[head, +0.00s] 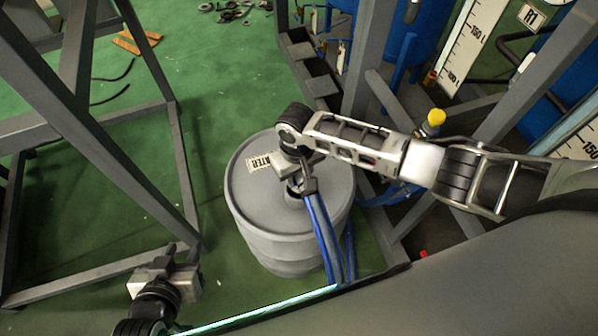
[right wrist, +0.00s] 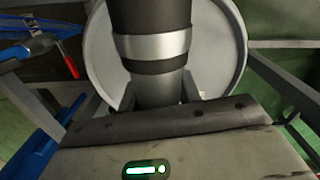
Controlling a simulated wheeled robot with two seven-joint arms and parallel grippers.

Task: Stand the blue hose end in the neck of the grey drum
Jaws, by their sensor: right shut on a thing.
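The grey drum (head: 250,205) stands on the floor in the middle of the head view, with a "WATER" label on its lid. My right gripper (head: 298,178) is over the lid, shut on the dark end of the blue hose (head: 320,225). In the right wrist view the hose end (right wrist: 153,45) is a dark cylinder with a silver band between the fingers, and the drum lid (right wrist: 222,60) is behind it. The drum neck is mostly hidden at the gripper, so I cannot tell whether the hose end is inside it. My left gripper (head: 167,262) is low at the left, away from the drum; its jaw gap is unclear.
A grey steel frame (head: 180,150) stands left of the drum, and another frame (head: 365,60) with blue vessels (head: 430,25) stands behind and right. Orange pieces (head: 137,40) and dark hose bits (head: 115,80) lie on the green floor.

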